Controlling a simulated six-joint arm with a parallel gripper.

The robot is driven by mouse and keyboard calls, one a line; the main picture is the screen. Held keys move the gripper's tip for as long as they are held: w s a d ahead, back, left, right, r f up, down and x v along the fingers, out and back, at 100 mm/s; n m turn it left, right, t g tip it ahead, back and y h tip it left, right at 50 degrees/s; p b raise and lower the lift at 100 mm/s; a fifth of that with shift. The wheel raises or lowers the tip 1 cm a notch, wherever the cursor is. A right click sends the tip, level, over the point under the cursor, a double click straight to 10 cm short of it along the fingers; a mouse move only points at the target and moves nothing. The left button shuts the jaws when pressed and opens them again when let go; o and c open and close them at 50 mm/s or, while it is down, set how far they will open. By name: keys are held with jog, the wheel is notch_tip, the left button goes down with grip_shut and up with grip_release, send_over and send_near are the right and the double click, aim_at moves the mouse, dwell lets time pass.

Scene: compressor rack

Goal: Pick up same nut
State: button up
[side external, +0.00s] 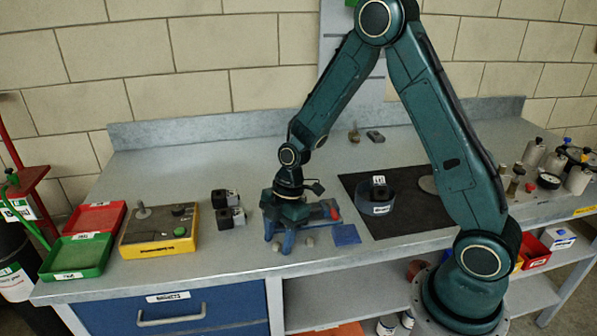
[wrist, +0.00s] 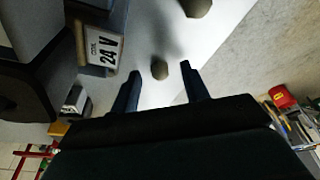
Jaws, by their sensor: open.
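My gripper (side external: 278,240) is open and points down near the front of the bench. In the wrist view my gripper (wrist: 158,80) shows its two fingers apart. A small grey-brown nut (wrist: 160,69) lies on the bench, in line with the gap just beyond the fingertips and touching neither. In the side view a nut (side external: 276,247) shows low between the fingers. A second nut (side external: 310,242) lies to the right of the gripper; a further nut also shows at the top edge of the wrist view (wrist: 196,8).
Black coil blocks (side external: 226,198) stand left of the gripper; one labelled 24 V (wrist: 103,46) is close in the wrist view. A blue square (side external: 346,234) and dark mat (side external: 400,222) lie right. A yellow box (side external: 158,230) and red (side external: 97,217) and green (side external: 77,256) trays are left.

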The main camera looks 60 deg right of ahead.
aim_at(279, 242)
jog(key=shift+c, duration=0.2)
grip_shut()
jog(key=shift+r, duration=0.1)
notch_tip(279, 242, up, 20)
dwell(0.7)
dwell(0.5)
